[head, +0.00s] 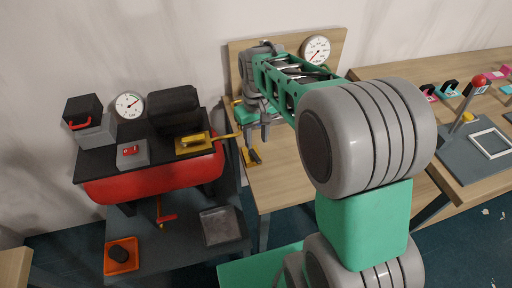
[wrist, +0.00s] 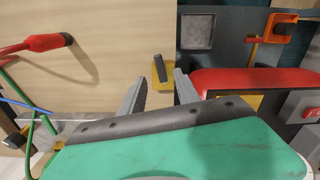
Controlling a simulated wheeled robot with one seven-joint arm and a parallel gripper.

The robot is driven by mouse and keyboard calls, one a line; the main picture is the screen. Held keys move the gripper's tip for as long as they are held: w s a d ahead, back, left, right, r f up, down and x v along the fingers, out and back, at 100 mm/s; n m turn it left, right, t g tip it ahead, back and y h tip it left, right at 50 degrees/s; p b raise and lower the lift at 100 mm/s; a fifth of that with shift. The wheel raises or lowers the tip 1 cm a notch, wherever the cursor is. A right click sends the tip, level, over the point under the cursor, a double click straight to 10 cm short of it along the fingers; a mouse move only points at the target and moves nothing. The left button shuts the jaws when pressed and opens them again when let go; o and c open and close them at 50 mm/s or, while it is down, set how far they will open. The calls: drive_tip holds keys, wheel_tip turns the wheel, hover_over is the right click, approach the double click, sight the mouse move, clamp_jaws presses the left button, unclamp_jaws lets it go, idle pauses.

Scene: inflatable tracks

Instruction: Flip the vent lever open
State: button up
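My gripper (head: 258,130) is over the middle wooden table in the head view, pointing down. In the wrist view my gripper (wrist: 160,80) has its two fingers apart with nothing held between them. Beyond the fingertips is a small black lever on a yellow base (wrist: 158,68); in the head view this black and yellow piece (head: 252,156) lies on the table just below my gripper. A yellow lever on a plate (head: 196,143) is on the black-topped red tank at left. A red-handled lever (wrist: 40,44) shows at left in the wrist view. I cannot tell which is the vent lever.
The red tank (head: 150,180) stands close left of my gripper, carrying a gauge (head: 129,105) and a red-switch box (head: 133,154). A grey tray (head: 220,226) and an orange tray (head: 121,257) lie below it. A wooden back panel with a gauge (head: 316,49) stands behind.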

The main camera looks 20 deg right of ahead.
sight(257, 157)
wheel_tip(257, 157, down, 8)
drive_tip(key=shift+r+p, duration=0.15)
drive_tip(key=shift+p, duration=0.25)
clamp_jaws()
idle(0.4)
